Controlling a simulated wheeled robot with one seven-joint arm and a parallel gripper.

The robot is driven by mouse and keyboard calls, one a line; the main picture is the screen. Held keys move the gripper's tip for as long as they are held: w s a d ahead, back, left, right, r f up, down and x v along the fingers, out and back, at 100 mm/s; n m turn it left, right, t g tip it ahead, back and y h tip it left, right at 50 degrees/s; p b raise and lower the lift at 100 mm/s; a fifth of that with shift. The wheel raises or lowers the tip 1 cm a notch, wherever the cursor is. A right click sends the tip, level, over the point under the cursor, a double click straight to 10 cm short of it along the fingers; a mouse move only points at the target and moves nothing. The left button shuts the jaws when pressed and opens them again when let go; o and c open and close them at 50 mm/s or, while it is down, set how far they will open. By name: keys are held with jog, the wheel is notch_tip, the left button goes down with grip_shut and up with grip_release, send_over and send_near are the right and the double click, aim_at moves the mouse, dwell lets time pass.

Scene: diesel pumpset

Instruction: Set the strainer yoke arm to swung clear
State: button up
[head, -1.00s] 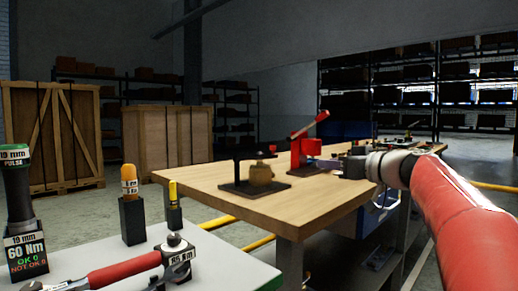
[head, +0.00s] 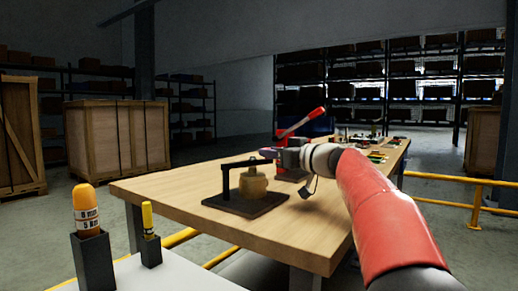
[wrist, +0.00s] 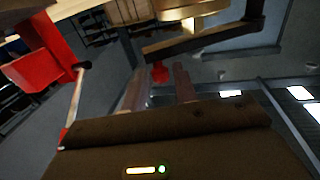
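The strainer is a brass-coloured body (head: 254,186) on a black base plate (head: 245,203) on the wooden workbench. Its black yoke arm (head: 240,163) runs from an upright post across the top of the brass body. The yoke arm (wrist: 205,43) also shows in the wrist view, with a red knob (wrist: 160,72) at its end. My gripper (head: 272,154) is at the free end of the yoke arm in the head view. In the wrist view my gripper (wrist: 160,80) has its two fingers apart, with the red knob at or just beyond the tips; contact is unclear.
A red device with a lever (head: 301,123) stands just behind my gripper and shows at left in the wrist view (wrist: 52,48). Small parts lie along the bench's far end. A white table with an orange-handled tool (head: 87,208) is front left. Yellow rails stand right.

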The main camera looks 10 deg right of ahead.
jog(key=shift+p+x, duration=0.45)
jog(key=shift+x, duration=1.65)
grip_shut()
